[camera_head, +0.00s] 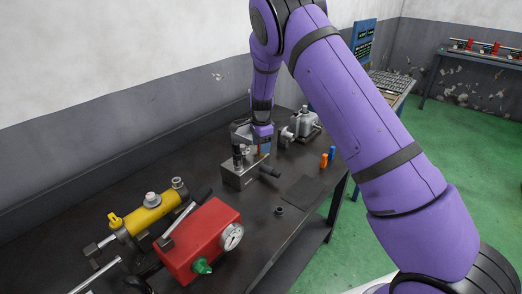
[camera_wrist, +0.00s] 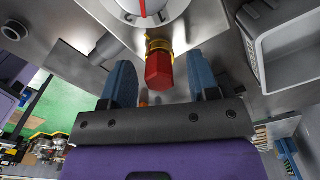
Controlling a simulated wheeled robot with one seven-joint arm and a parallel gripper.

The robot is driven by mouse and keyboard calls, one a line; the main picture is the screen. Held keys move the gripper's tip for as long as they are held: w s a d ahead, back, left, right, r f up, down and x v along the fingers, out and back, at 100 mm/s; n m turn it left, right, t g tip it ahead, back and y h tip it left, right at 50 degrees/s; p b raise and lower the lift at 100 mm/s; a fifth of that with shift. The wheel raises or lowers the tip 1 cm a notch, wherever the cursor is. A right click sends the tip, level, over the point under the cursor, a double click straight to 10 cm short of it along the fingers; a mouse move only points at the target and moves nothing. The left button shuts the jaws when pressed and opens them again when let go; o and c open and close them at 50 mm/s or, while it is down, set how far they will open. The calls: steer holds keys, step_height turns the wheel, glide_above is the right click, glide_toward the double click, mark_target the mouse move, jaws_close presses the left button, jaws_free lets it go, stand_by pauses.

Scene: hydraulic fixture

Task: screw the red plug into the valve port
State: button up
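The red plug (camera_wrist: 159,70) has a hexagonal head with a gold-coloured collar (camera_wrist: 158,46) behind it. In the wrist view it sits between the two blue fingers of my gripper (camera_wrist: 162,78), with a gap on each side. My gripper is open and seems not to touch the plug. In the head view my gripper (camera_head: 262,148) is low over the grey metal valve block (camera_head: 240,178), and the plug is too small to make out there. The port and any thread are hidden, so I cannot tell how deep the plug sits.
A red pump body (camera_head: 205,235) with a gauge and a yellow cylinder (camera_head: 148,214) stand nearer on the dark bench. A grey metal unit (camera_head: 304,124) stands behind the block. Small orange (camera_head: 324,160) and blue (camera_head: 332,152) pieces stand right. A dark ring (camera_head: 279,210) lies in front.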

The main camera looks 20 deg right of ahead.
steer(key=shift+r, duration=0.1)
step_height(320, 180, up, 10)
steer(key=shift+f, duration=0.1)
steer(key=s+d+r+n+t+y, duration=0.15)
steer(key=s+r+n, duration=0.25)
steer(key=s+r, duration=0.65)
steer(key=s+d+r+n+t, duration=0.1)
steer(key=s+d+r+n, duration=0.25)
steer(key=s+r, duration=0.75)
steer(key=s+r+n+t+h, duration=0.1)
steer(key=s+n, duration=0.8)
steer(key=s, duration=1.5)
steer(key=shift+s+d+r+t, duration=0.45)
steer(key=shift+r+t, duration=0.2)
steer(key=shift+t, duration=0.2)
steer(key=shift+w+h, duration=0.1)
steer(key=shift+h, duration=0.15)
